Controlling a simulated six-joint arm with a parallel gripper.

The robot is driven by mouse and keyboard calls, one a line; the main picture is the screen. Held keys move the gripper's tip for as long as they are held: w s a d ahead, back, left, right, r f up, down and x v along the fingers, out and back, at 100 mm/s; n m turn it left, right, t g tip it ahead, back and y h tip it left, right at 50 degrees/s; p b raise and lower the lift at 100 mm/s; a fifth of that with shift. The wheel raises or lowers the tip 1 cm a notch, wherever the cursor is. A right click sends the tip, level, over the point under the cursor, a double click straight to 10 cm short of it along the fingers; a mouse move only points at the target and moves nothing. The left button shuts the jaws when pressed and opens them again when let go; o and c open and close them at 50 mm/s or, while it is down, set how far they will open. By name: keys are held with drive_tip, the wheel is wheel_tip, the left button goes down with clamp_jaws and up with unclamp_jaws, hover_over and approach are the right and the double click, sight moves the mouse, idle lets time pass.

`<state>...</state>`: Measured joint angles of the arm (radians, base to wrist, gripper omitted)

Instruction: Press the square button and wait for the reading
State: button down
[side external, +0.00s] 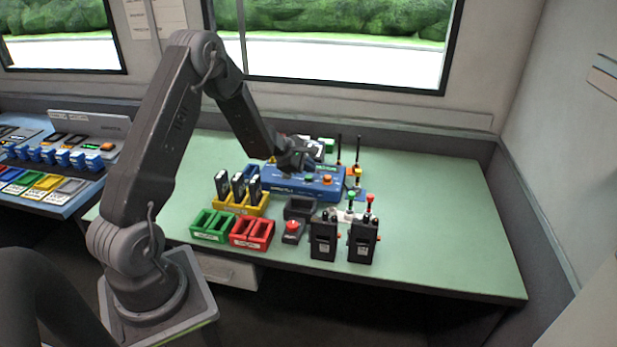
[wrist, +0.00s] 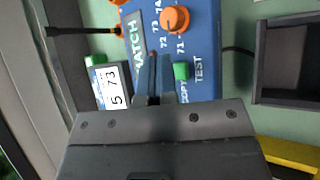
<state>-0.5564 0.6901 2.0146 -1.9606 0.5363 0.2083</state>
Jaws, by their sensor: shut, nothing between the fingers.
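The blue test box (side external: 283,184) lies on the green table, with "TEST", "COPY" and "MATCH" lettering in the wrist view (wrist: 206,45). A green, squarish button (wrist: 181,70) is on its face near "TEST"; it also shows in the side view (side external: 309,178). An orange round knob (wrist: 174,20) sits by the numbers 71 to 74. My gripper (wrist: 154,60) is shut and empty over the box. Its tips appear left of the green button in the wrist view, apart from it. In the side view my gripper (side external: 300,167) hides part of the box's back.
A small unit reading "5 73" (wrist: 112,88) sits beside the box. A yellow rack (side external: 240,208) holds dark radios. Green (side external: 213,226) and red (side external: 252,233) trays, a red button (side external: 292,226), and two black radios (side external: 323,240) stand in front. The table's right side is clear.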

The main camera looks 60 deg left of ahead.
sight(309, 178)
drive_tip(key=shift+f, duration=0.2)
drive_tip(key=shift+f, duration=0.25)
drive_tip(key=shift+f, duration=0.35)
idle(0.7)
drive_tip(key=shift+r, duration=0.8)
drive_tip(key=shift+r, duration=2.5)
